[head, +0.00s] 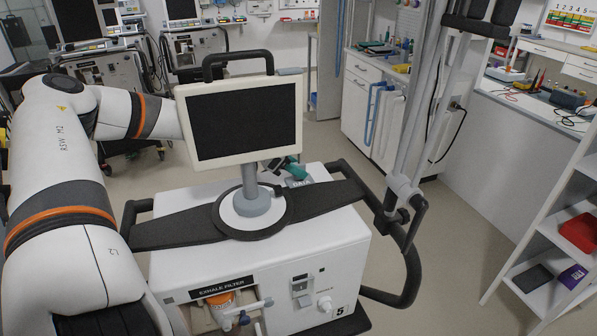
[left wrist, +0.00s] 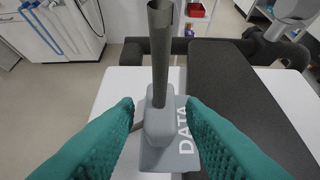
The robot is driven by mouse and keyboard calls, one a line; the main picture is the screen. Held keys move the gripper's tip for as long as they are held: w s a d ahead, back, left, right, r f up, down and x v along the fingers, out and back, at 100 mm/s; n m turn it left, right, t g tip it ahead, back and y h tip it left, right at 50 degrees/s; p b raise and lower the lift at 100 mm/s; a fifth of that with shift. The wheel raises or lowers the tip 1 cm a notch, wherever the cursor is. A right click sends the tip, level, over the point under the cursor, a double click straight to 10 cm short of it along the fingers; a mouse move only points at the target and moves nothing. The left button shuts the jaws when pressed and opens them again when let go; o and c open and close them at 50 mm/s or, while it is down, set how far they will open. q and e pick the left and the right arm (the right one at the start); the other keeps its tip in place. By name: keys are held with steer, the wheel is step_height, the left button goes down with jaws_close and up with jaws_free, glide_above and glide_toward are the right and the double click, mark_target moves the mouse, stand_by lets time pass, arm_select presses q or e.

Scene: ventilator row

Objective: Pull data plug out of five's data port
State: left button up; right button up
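The data plug (left wrist: 158,122) is a grey block with a thick dark cable (left wrist: 160,50) rising from its top. It sits upright in the data port (left wrist: 180,157), a grey plate lettered DATA on ventilator five. The plate shows partly behind the screen in the head view (head: 301,183). My left gripper (left wrist: 160,106) has teal ribbed fingers, one on each side of the plug. Gaps show between fingers and plug, so it is open around it. In the head view the left gripper (head: 284,166) is mostly hidden behind the screen. My right gripper is not in view.
Ventilator five (head: 323,262) has a screen (head: 243,120) on a short post, close to my left arm. A black rail (head: 410,270) and a jointed grey pole (head: 416,110) stand at its right. A shelf (head: 550,275) is farther right; open floor lies between.

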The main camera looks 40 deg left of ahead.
arm_select(q)
steer(key=shift+c, duration=0.2)
jaws_close()
steer(key=shift+w+r, duration=0.1)
steer(key=shift+r, duration=0.1)
steer(key=shift+r+p, duration=0.3)
steer(key=shift+p, duration=0.1)
steer(key=shift+r+p, duration=1.9)
steer(key=shift+r, duration=0.35)
